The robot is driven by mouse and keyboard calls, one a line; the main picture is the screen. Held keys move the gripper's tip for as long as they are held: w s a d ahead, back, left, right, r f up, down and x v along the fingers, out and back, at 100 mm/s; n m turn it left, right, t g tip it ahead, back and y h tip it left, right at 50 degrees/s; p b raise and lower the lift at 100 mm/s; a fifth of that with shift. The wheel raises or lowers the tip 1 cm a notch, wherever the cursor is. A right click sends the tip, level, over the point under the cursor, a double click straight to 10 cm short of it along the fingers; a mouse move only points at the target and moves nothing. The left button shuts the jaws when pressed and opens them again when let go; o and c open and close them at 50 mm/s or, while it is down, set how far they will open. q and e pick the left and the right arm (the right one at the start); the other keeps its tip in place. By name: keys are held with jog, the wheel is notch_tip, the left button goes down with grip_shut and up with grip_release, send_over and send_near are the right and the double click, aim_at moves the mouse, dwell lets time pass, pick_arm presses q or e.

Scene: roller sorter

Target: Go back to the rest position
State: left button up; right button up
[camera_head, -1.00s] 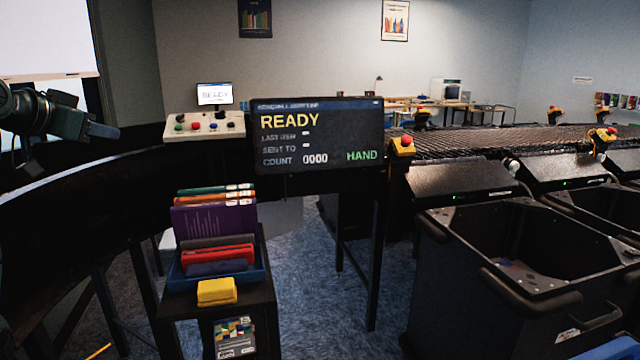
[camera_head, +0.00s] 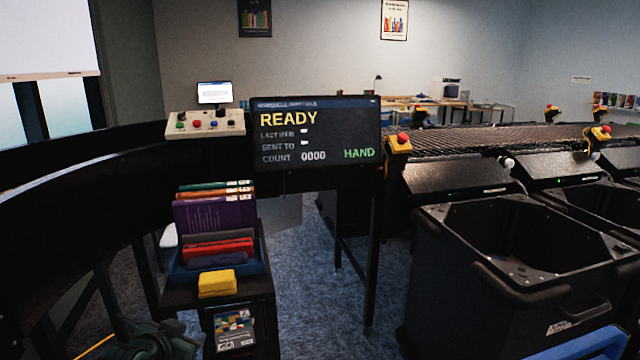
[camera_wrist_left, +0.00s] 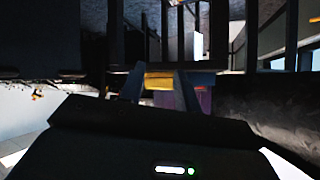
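My left gripper (camera_head: 180,345) is low at the bottom edge of the head view, in front of the small dark stand and partly cut off by the frame. In the left wrist view its two fingers (camera_wrist_left: 159,78) stand apart, with nothing clearly held between them. A yellow thing shows behind the gap there. My right gripper is not in view.
A dark stand (camera_head: 240,300) holds a blue tray (camera_head: 255,268) of books and a yellow block (camera_head: 218,284). A black curved conveyor (camera_head: 80,200) runs at left. A READY screen (camera_head: 315,132) stands behind; black bins (camera_head: 510,285) stand at right.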

pick_arm(q)
jog(key=s+d+f, duration=0.4)
jog(key=s, duration=0.5)
jog(key=s+d+f+h, duration=0.1)
jog(key=s+d+f, duration=0.3)
jog(key=s, duration=0.5)
jog(key=s+d+f+n+h, duration=0.1)
jog(key=s+d+f, duration=0.3)
jog(key=s, duration=0.6)
jog(key=shift+d+f+g, duration=0.3)
jog(key=shift+f+g, duration=0.1)
